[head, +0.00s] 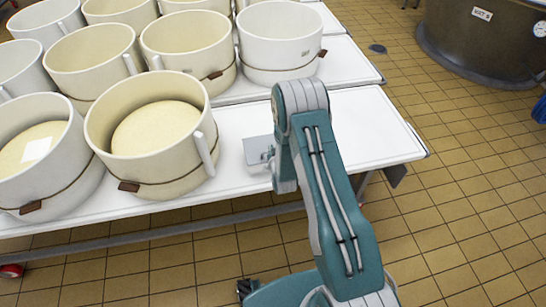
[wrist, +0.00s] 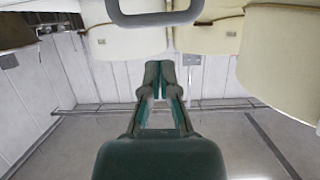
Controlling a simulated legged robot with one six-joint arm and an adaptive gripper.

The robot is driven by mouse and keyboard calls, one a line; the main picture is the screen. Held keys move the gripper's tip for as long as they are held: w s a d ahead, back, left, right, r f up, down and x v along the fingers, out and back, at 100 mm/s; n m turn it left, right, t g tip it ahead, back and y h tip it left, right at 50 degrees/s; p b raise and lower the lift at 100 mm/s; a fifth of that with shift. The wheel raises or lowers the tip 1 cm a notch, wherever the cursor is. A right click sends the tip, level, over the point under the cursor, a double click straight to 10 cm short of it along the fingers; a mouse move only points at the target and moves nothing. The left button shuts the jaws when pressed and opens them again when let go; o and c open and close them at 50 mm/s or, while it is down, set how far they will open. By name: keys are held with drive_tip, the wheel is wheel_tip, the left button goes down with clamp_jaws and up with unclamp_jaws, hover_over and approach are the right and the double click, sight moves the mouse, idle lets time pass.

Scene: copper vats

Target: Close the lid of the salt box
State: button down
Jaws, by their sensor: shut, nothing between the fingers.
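A small grey box-like thing (head: 258,150), which I take to be the salt box, sits on the white table just left of my arm. My arm hides its right side, and I cannot tell how its lid stands. My gripper (wrist: 160,68) shows in the wrist view with its fingers together and nothing between them. In the head view my own arm hides the gripper. A grey loop (wrist: 154,18) shows beyond the fingertips at the top of the wrist view; I cannot tell what it belongs to.
Several cream moulds stand to the left; the nearest mould (head: 150,135) has a handle facing the grey thing. The white table (head: 360,125) is clear right of my arm. A large dark vat (head: 480,45) stands at the back right on a tiled floor.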

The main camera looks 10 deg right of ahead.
drive_tip(key=s+f, duration=0.4)
drive_tip(key=s, duration=0.4)
drive_tip(key=shift+s+f, duration=0.15)
drive_tip(key=shift+f, duration=0.15)
drive_tip(key=w+r+g, duration=0.1)
drive_tip(key=w+r, duration=0.1)
drive_tip(key=r, duration=0.8)
drive_tip(key=w+r+g, duration=0.2)
drive_tip(key=r, duration=0.9)
drive_tip(key=s+r+g, duration=0.2)
drive_tip(key=s+r, duration=0.6)
drive_tip(key=r, duration=0.5)
drive_tip(key=s+r+g, duration=0.1)
drive_tip(key=s+r, duration=0.4)
drive_tip(key=s, duration=0.6)
drive_tip(key=s+r+g, duration=0.2)
drive_tip(key=s+r, duration=0.3)
drive_tip(key=s, duration=0.7)
drive_tip(key=shift+d, duration=0.35)
